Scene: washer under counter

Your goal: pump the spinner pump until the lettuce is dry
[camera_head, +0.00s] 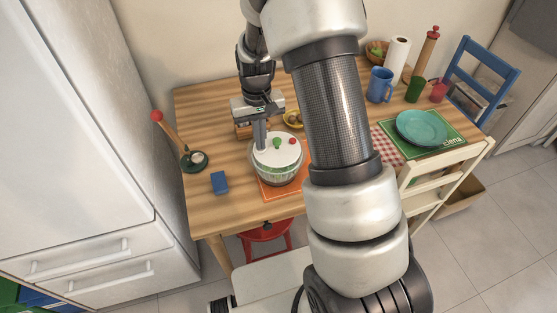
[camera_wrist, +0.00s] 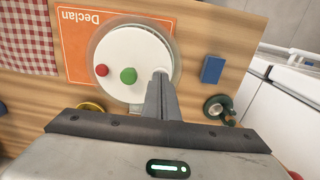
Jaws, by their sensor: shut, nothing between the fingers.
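The salad spinner (camera_head: 277,166) stands upright on an orange mat (camera_head: 272,191) on the wooden table. It has a see-through bowl with something green inside, probably the lettuce, and a white lid (camera_wrist: 135,47). A green knob (camera_head: 277,143) is near the lid's middle and a smaller red knob (camera_head: 292,141) is nearer its edge. They also show in the wrist view, green (camera_wrist: 128,76) and red (camera_wrist: 101,70). My gripper (camera_head: 260,146) points down over the lid's left part, beside the green knob. Its fingers (camera_wrist: 161,73) are together and empty. I cannot tell whether they touch the lid.
A blue block (camera_head: 220,183) and a dark green stand with a red-tipped wooden rod (camera_head: 179,138) are left of the spinner. A blue mug (camera_head: 380,85) and teal plate (camera_head: 421,128) are to the right.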

